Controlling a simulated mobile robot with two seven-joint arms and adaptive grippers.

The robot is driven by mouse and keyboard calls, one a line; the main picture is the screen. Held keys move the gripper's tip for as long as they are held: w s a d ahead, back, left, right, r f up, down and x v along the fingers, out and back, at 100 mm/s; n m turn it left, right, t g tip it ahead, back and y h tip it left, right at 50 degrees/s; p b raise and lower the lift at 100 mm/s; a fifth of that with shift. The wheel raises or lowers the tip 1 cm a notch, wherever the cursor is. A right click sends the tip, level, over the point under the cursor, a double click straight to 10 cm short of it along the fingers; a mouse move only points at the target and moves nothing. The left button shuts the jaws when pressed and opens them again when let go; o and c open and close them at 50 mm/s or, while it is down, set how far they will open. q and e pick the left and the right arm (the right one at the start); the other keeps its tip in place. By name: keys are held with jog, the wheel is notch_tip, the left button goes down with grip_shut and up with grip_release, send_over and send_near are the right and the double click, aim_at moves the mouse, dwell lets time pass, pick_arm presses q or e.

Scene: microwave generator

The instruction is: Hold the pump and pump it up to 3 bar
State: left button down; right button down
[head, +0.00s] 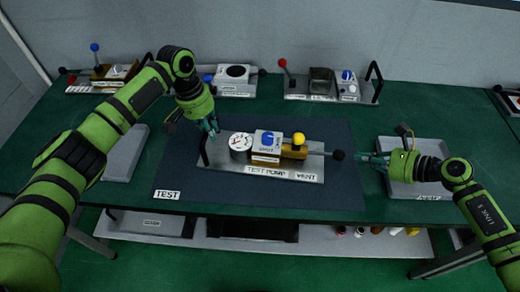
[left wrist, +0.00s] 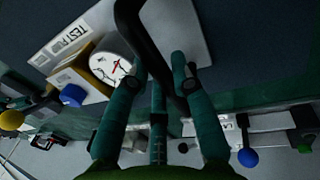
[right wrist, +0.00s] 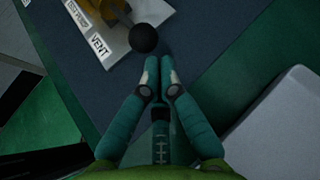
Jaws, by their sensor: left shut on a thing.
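The test pump (head: 285,178) is a grey plate on the dark mat, labelled TEST PUMP and VENT. It carries a round white gauge (head: 240,142), a blue knob, a yellow knob (head: 298,138) and a rod ending in a black ball (head: 338,155) at the right. Its black handle (left wrist: 130,22) stands at the left end. My left gripper (head: 212,124) is shut on this handle, which runs between its fingers in the left wrist view. My right gripper (right wrist: 162,62) has its fingertips together, empty, just short of the black ball (right wrist: 146,38). The gauge reading is too small to tell.
A grey tray (head: 416,148) lies right of the mat, beneath my right gripper. Another grey plate (head: 126,152) lies left. Devices with levers stand along the back, including one with a red lever (head: 283,64). The mat's front part is clear.

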jog(key=shift+w+a+f, duration=0.3)
jog(key=shift+a+f, duration=0.1)
jog(key=shift+f, duration=0.1)
jog(key=shift+w+a+f, duration=0.3)
jog(key=shift+a+f, duration=0.1)
jog(key=shift+f, duration=0.1)
